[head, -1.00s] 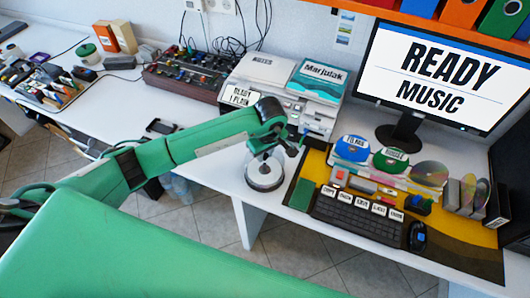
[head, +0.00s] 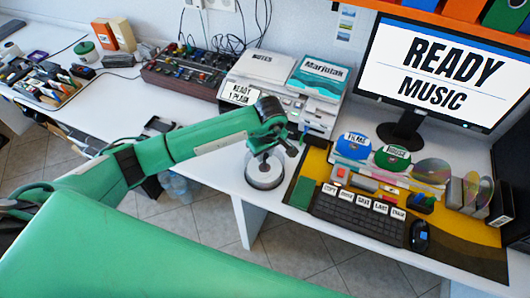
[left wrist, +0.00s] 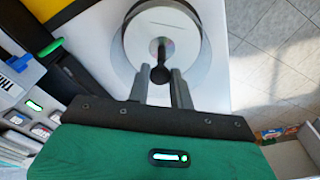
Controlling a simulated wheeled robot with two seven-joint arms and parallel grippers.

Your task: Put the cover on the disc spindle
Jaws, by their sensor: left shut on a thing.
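The disc spindle (head: 264,183) stands on the white desk, a round dark-edged base with discs, below my left gripper. My left gripper (head: 268,150) points down over it. In the left wrist view the fingers (left wrist: 162,88) are shut on the dark knob (left wrist: 160,73) of the clear cover (left wrist: 192,68). Through the cover I see pale round discs and a centre post. The cover appears upright and over the spindle, but I cannot tell whether its rim rests on the base. My right gripper is not in view.
A keyboard (head: 357,213), mouse (head: 419,236) and standing labelled discs (head: 392,157) are on the mat to the right. A stack of white devices (head: 318,113) stands behind the spindle. The desk's front edge and a floor gap are close by.

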